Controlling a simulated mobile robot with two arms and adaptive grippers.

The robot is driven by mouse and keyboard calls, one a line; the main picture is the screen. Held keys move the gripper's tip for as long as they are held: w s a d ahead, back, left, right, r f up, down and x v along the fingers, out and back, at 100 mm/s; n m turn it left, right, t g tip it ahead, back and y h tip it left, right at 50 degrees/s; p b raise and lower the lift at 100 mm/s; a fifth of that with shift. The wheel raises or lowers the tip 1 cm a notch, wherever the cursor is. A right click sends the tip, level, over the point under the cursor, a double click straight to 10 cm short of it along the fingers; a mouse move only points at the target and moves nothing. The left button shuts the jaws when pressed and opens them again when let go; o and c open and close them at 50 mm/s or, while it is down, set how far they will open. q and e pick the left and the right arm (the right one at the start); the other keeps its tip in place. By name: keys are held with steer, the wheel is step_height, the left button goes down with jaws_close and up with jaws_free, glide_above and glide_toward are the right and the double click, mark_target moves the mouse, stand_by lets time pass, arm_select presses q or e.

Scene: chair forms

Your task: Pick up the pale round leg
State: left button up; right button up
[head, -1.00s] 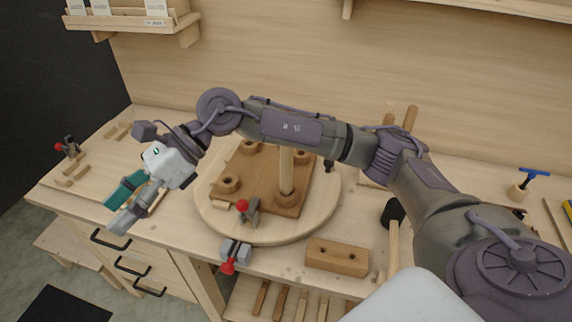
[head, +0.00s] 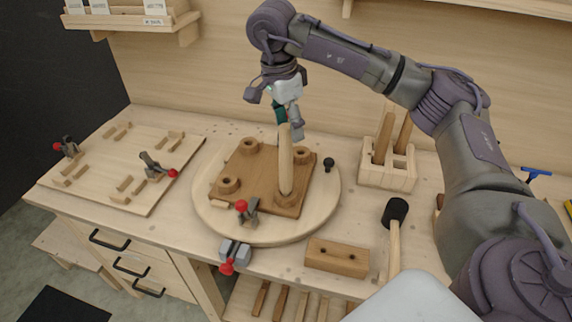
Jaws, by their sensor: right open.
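The pale round leg (head: 286,165) stands upright in the front right socket of a brown square seat board (head: 245,185). The other sockets in view on the board are empty. The board lies on a pale round turntable (head: 325,205). My right gripper (head: 288,118) points down at the top of the leg, with its teal and grey fingers open. The leg's top end is close to the fingertips; I cannot tell whether it is between them or touching. My left gripper is not in view.
A red-tipped clamp (head: 247,212) sits at the board's front edge. A block holder (head: 388,172) with two brown legs stands right. A mallet (head: 394,235) and a two-hole block (head: 337,257) lie in front. A jig board (head: 110,175) is at left.

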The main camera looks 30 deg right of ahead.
mark_target(287, 144)
steer(key=shift+s+f, duration=0.1)
steer(key=shift+f, duration=0.4)
steer(key=shift+f+p, duration=0.35)
steer(key=shift+p, duration=0.2)
steer(key=f+p, duration=0.1)
steer(key=f, duration=0.2)
steer(key=shift+w+f+p, duration=0.35)
steer(key=shift+w+p, duration=0.05)
steer(key=shift+d+f, duration=0.15)
steer(key=shift+f, duration=0.25)
steer(key=shift+c, duration=0.4)
jaws_close()
